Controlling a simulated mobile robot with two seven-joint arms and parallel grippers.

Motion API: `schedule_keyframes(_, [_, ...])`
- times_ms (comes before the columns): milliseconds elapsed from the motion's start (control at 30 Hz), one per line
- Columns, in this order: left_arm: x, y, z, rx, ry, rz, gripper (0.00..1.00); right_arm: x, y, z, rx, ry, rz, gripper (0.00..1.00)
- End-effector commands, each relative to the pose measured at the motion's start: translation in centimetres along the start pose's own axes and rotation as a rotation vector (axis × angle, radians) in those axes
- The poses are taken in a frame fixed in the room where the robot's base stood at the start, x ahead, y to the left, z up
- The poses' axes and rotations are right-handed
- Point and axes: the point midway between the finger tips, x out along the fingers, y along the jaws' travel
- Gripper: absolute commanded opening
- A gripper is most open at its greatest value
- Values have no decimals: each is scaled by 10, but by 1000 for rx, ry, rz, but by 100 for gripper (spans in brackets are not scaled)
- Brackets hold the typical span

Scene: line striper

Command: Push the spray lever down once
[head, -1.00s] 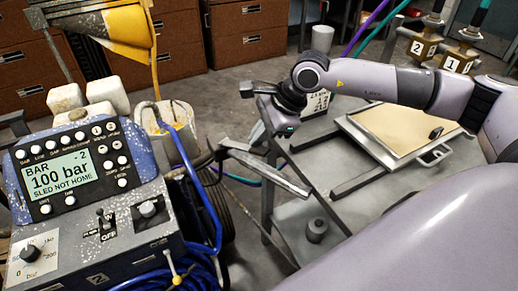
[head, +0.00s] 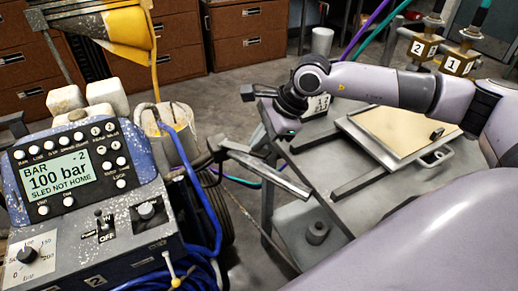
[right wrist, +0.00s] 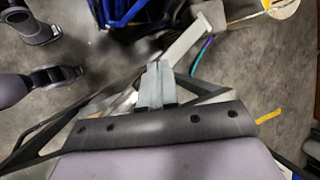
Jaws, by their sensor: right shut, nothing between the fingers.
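The spray lever appears to be the long flat grey bar (head: 262,166) that slopes down to the right from the striper's black handle. It also shows in the right wrist view as a pale bar (right wrist: 196,37) running from the top towards my fingertips. My right gripper (head: 284,131) points down above the bar in the head view, and its fingertips are hard to make out there. In the right wrist view its grey fingers (right wrist: 153,75) are shut and empty, in front of the bar's lower end. I cannot tell whether they touch it. My left gripper is not in view.
The striper's control panel (head: 72,170) reads 100 bar and "SLED NOT HOME". Blue hose (head: 208,215) hangs beside it. A grey metal table (head: 372,210) with a framed board (head: 400,128) stands to the right. Open floor (head: 240,110) lies behind the lever.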

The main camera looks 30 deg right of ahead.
Motion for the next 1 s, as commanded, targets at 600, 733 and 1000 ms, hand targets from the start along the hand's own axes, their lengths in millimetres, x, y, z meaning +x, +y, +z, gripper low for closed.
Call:
schedule_keyframes(600, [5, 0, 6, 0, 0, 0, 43, 7, 5, -5, 1, 2, 3, 0])
schedule_keyframes(733, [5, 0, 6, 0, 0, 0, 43, 7, 5, -5, 1, 2, 3, 0])
schedule_keyframes(1000, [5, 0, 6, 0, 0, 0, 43, 7, 5, -5, 1, 2, 3, 0])
